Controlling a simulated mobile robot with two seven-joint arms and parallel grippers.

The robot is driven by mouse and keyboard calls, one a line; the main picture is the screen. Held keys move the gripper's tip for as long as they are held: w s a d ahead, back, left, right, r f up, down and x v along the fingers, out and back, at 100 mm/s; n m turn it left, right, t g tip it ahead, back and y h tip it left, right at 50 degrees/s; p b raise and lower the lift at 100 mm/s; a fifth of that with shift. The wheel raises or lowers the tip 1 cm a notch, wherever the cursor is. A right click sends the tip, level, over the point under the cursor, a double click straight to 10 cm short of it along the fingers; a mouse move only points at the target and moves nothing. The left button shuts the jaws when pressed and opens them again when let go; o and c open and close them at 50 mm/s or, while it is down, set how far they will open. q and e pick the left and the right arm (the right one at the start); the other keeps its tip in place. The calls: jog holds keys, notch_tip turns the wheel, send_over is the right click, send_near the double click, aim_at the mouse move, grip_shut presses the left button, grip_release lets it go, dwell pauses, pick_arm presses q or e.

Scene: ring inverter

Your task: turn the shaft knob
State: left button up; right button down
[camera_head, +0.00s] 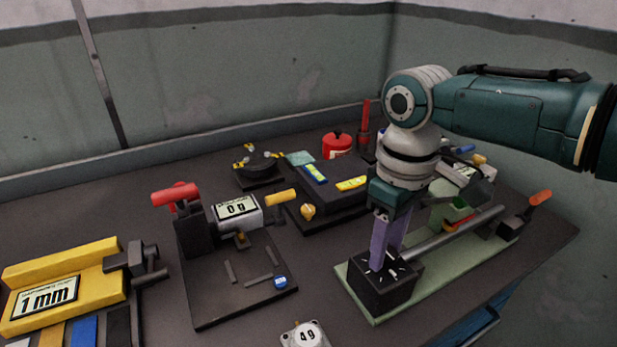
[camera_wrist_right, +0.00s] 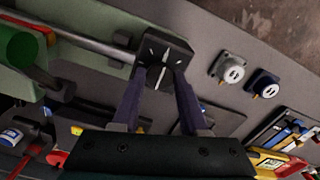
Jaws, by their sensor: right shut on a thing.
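The black block (camera_head: 384,290) at the near end of the green base has white tick marks on its top, and a grey shaft (camera_head: 455,234) runs from it to the right. My right gripper (camera_head: 387,262), with purple fingers, points down onto the block's top. It is shut on the shaft knob there, which the fingers largely hide in the head view. In the right wrist view, the fingers (camera_wrist_right: 160,82) stand on both sides of the dark marked top (camera_wrist_right: 163,52), and the shaft (camera_wrist_right: 75,36) leads off to the left. My left gripper is not in view.
An orange-handled part (camera_head: 540,197) stands at the base's far end. Left of the block are a black plate with a "09" display (camera_head: 237,208) and a yellow "1 mm" fixture (camera_head: 60,290). A white "49" dial (camera_head: 306,334) sits near the front. A red pot (camera_head: 337,146) stands behind.

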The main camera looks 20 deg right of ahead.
dwell(0.3)
jog(key=shift+c, duration=2.2)
grip_release()
notch_tip(320, 180, up, 10)
jog(key=p, duration=0.2)
